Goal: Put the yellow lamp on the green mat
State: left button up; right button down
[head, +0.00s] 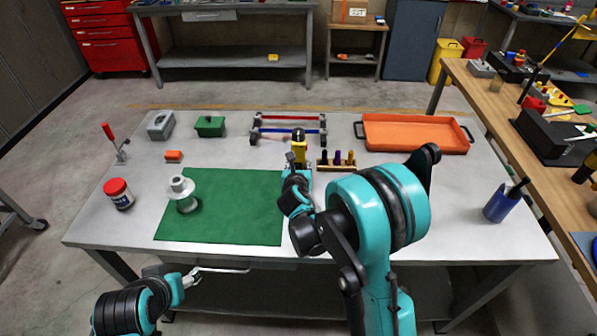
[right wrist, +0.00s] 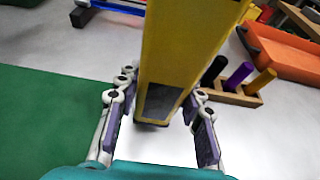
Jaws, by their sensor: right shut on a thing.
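The yellow lamp (head: 299,148) has a dark top and stands roughly upright just beyond the right edge of the green mat (head: 240,215). My right gripper (head: 297,164) is shut on it; the right wrist view shows the yellow body (right wrist: 185,45) between the fingers (right wrist: 160,108). I cannot tell whether its base touches the table. The mat also shows at the left of the wrist view (right wrist: 45,120). My left gripper (head: 190,277) is low at the front left, below the tabletop edge; its jaw state is unclear.
A wooden rack with pegs (head: 337,166) is close right of the lamp. A red-and-blue bar frame (head: 289,130) is behind it. An orange tray (head: 415,134) lies right. The mat's middle is clear.

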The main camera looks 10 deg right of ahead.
notch_tip(320, 180, down, 2)
jog(key=shift+w+f, duration=0.1)
pick_arm(q)
jog(key=shift+f, duration=0.5)
pick_arm(e)
jog(key=shift+r, duration=0.2)
pick_arm(q)
jog(key=shift+f, duration=0.1)
pick_arm(e)
jog(key=shift+f, duration=0.1)
jog(key=c, duration=1)
grip_release()
jog(key=shift+b, duration=0.3)
